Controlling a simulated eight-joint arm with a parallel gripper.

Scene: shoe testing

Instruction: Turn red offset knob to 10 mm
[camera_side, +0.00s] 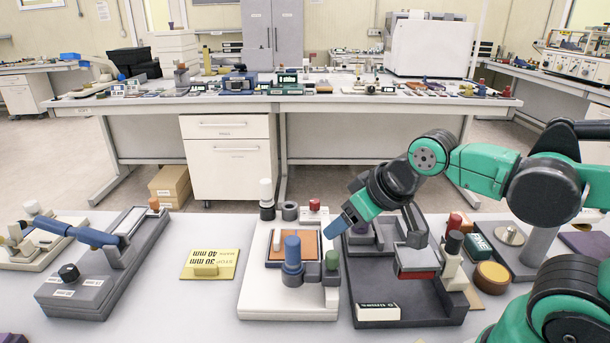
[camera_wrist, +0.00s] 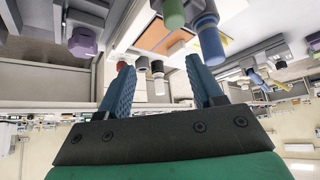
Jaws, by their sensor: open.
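A small red knob (camera_side: 314,204) stands at the back right of a white-based fixture (camera_side: 285,305) in the side view. A red piece that looks like this knob (camera_wrist: 121,65) shows beside the left fingertip in the wrist view. My gripper (camera_side: 337,226) has blue fingers and points down to the left, just right of the red knob. In the wrist view my gripper (camera_wrist: 160,63) is open with its fingers wide apart, and nothing is held. No offset scale or reading on the knob is legible.
The fixture also carries a blue post (camera_side: 292,252), a green knob (camera_side: 332,260) and an orange plate (camera_side: 305,242). A dark grey fixture (camera_side: 425,312) stands close on the right. A yellow card (camera_side: 208,265) lies to the left with bare bench around it.

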